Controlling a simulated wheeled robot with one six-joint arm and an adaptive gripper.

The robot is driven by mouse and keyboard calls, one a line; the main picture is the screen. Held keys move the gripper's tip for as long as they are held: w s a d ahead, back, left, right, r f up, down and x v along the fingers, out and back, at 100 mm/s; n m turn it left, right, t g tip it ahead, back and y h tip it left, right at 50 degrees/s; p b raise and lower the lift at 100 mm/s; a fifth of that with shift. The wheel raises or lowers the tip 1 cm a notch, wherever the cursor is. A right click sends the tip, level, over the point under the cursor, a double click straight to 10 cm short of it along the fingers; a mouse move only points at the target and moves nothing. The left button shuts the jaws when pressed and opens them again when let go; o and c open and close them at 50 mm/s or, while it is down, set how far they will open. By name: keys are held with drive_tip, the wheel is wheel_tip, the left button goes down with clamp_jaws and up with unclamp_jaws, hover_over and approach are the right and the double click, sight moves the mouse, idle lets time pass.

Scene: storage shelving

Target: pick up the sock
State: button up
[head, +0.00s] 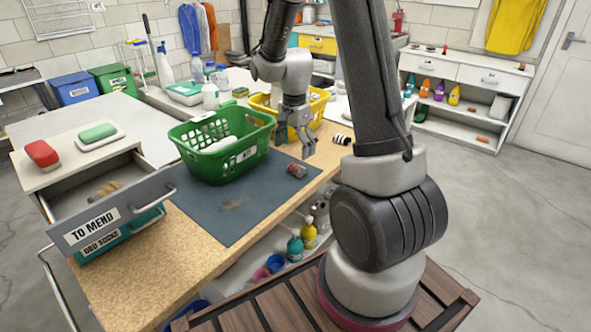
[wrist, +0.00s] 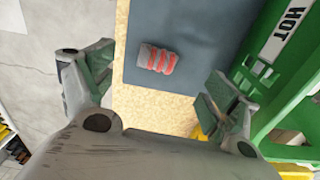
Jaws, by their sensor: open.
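A rolled red and grey striped sock (head: 297,170) lies on the dark mat (head: 225,212), near its right edge and beside the green basket (head: 215,165). In the wrist view the sock (wrist: 157,58) lies ahead of and between the fingers, near the mat's edge. My gripper (head: 297,142) points down, open and empty, above the bench just beyond the sock. Both fingers show in the wrist view (wrist: 156,88), apart from the sock. A black and white rolled sock (head: 342,139) lies farther right on the bench. A brownish striped one (head: 104,190) lies in the open drawer.
A yellow basket (head: 318,103) stands behind the gripper. The drawer (head: 112,212) labelled TO MEND juts out at left. The mat's front is clear.

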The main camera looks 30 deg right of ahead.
sight(296, 167)
drive_tip(key=f, duration=0.7)
drive_tip(key=shift+d+f, duration=0.25)
drive_tip(key=shift+f, duration=0.15)
drive_tip(key=c, duration=0.9)
